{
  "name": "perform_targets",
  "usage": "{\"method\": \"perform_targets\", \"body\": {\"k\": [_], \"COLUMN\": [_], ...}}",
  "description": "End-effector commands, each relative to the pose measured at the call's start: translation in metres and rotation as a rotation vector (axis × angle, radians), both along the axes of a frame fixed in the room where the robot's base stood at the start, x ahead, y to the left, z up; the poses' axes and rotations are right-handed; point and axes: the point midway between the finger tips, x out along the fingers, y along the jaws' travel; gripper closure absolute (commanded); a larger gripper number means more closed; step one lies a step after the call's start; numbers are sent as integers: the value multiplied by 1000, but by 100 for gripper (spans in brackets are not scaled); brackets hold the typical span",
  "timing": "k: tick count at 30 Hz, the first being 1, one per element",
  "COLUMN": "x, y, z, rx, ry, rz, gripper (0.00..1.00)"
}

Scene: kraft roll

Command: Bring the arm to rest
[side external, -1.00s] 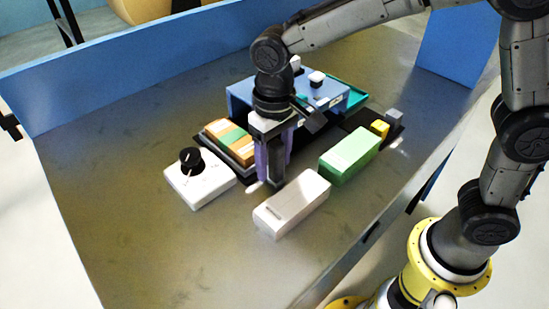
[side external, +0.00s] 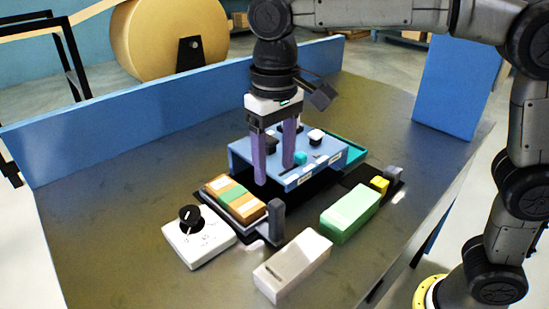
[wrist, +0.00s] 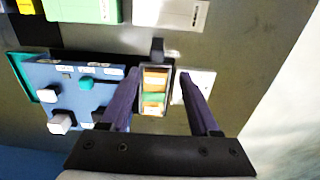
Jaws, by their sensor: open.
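My gripper (side external: 273,178) has two purple fingers, spread apart with nothing between them. It hangs pointing down above the work area, in front of the blue control box (side external: 300,178) in the side view. In the wrist view my gripper (wrist: 160,100) shows its fingers apart, with the tray of orange and green blocks (wrist: 154,92) seen below between them. That tray of blocks (side external: 235,198) lies left of and below the fingers in the side view, clear of them.
A white box with a black knob (side external: 198,238), a white block (side external: 292,268) and a green block (side external: 350,213) stand on the grey table (side external: 120,225). A blue wall (side external: 150,115) runs along the back, and a blue panel (side external: 455,85) stands at right. The table's left part is clear.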

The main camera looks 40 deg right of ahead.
Motion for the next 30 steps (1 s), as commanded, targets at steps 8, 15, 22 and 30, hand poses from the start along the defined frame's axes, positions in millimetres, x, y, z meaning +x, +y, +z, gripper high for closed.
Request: {"method": "perform_targets", "body": {"k": [8,15,22,30], "x": [0,1,-47,-125], "y": [0,-17,-88,-150], "z": [3,19,51,29], "rx": [-1,18,56,67], "ry": [1,-38,-144,-310], "rz": [0,-41,-169,-214], "gripper": [38,38,38,38]}}
